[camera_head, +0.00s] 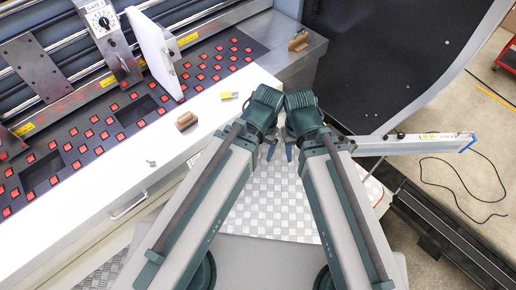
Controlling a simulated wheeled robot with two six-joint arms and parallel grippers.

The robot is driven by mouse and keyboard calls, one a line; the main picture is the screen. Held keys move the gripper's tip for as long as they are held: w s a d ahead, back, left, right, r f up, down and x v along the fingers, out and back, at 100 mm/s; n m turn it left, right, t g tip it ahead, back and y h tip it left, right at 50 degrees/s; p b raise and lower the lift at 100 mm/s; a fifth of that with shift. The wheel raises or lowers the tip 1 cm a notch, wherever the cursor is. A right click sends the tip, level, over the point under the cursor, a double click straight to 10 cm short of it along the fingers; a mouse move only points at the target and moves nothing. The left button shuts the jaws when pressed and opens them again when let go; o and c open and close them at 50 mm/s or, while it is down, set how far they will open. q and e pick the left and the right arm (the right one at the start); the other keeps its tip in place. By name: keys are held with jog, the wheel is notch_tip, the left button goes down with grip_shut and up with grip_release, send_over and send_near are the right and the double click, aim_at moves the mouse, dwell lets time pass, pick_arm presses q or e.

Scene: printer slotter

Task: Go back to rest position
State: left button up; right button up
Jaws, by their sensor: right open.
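My two arms reach up the picture from the bottom and come close together at their wrists, near the middle. My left gripper (271,150) shows only as a small dark finger below its green wrist; the rest is hidden and I cannot tell its jaw state. My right gripper (289,152) is open beside it, partly hidden by its own wrist, with nothing seen in it. Both are above the chequered metal floor plate (270,205).
The printer slotter's white ledge (120,190) and its panel of red squares (100,130) lie to the left. A wooden block (186,121) and a yellow item (229,96) lie on the ledge. A dark curved panel (390,60) and a grey bar (415,144) are at right.

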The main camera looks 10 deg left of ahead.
jog(key=shift+f, duration=0.1)
notch_tip(320, 180, down, 9)
jog(key=b, duration=0.9)
